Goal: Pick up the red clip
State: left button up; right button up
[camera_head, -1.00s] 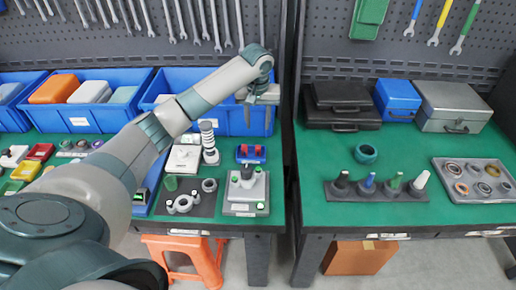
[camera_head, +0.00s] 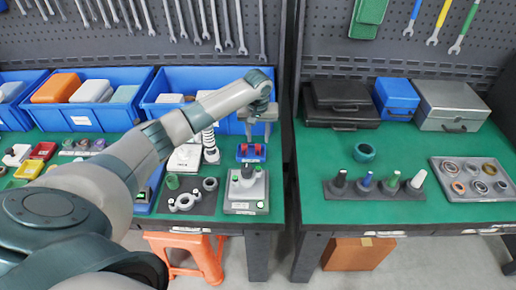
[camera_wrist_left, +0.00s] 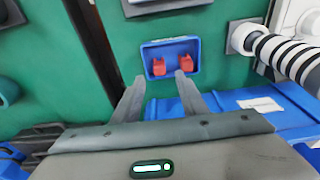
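The red clip (camera_head: 252,151) shows as two red pieces in a small blue tray (camera_head: 241,159) on the left table, near its right edge. In the left wrist view the red clip (camera_wrist_left: 186,63) lies in the blue tray (camera_wrist_left: 170,45), its two pieces apart. My left gripper (camera_head: 258,131) is above the tray, pointing down. In the left wrist view my left gripper (camera_wrist_left: 160,80) is open, its fingertips apart and empty near the tray's edge closest to them. My right gripper is not in view.
A grey block device (camera_head: 246,205) stands in front of the tray. A ribbed white-and-black cylinder (camera_head: 210,146) stands left of it. A large blue bin (camera_head: 228,125) is behind. A gap separates the left table from the right table (camera_head: 320,203).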

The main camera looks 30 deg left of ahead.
aim_at(258, 145)
pick_arm(q)
jog(key=shift+f+p, duration=0.65)
jog(key=shift+f, duration=1.45)
grip_shut()
